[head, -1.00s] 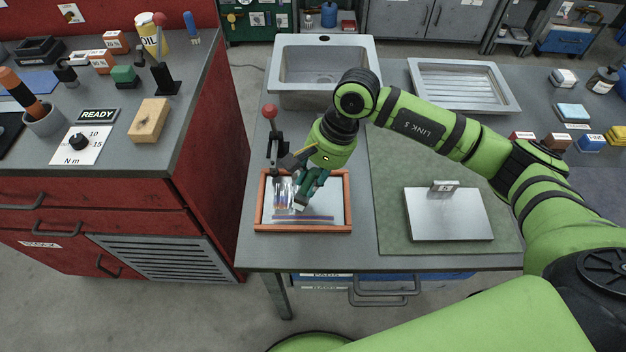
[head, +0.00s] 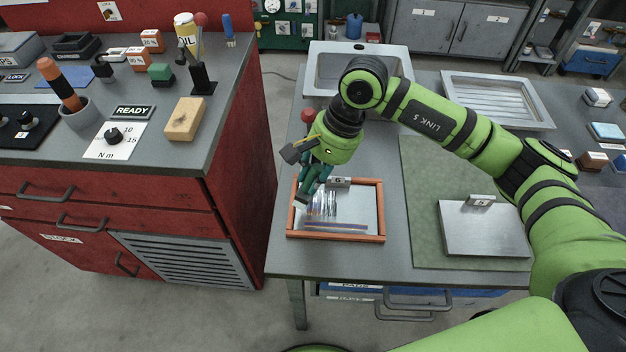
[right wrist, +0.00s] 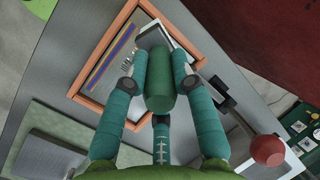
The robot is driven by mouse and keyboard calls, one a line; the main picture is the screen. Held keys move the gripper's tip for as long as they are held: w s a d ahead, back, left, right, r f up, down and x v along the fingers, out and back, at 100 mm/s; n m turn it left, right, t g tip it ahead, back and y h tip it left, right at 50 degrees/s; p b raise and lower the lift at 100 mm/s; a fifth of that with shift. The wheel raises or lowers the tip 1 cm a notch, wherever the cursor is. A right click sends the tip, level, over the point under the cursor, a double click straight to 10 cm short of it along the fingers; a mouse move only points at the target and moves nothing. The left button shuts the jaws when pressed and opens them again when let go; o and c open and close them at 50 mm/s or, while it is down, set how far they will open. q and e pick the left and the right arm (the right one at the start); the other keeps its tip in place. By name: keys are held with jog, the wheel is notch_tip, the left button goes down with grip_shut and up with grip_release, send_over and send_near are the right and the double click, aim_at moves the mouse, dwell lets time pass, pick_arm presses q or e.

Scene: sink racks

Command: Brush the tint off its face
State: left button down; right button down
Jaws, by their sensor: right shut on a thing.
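My right gripper (head: 314,178) is shut on a green cylindrical handle, which shows between the teal fingers in the right wrist view (right wrist: 160,82). A pale piece (right wrist: 152,36) at its far end looks like the brush head; its bristles cannot be made out. The gripper is over the upper left edge of an orange-framed panel (head: 383,212). Contact between brush and panel cannot be told. The panel's pale face carries whitish, faintly coloured streaks (head: 326,204) left of its middle and a blue-and-brown band (head: 335,228) along its near side. My left gripper is not in view.
A red-knobbed lever (head: 308,115) stands behind the frame, close to my gripper. A grey plate (head: 484,232) lies on the green mat (head: 420,190) to the right. A sink (head: 320,66) is behind. The red cabinet (head: 240,190) stands left across a gap.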

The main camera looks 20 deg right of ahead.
aim_at(315, 167)
jog(key=shift+v, duration=1)
jog(key=shift+a+r+p, duration=0.15)
jog(key=shift+r+p, duration=0.2)
jog(key=shift+r, duration=0.2)
jog(key=shift+a+r+p, duration=0.15)
jog(key=shift+r+p, duration=0.15)
jog(key=shift+r, duration=0.25)
jog(key=shift+s+d+r, duration=0.1)
jog(key=shift+r, duration=0.5)
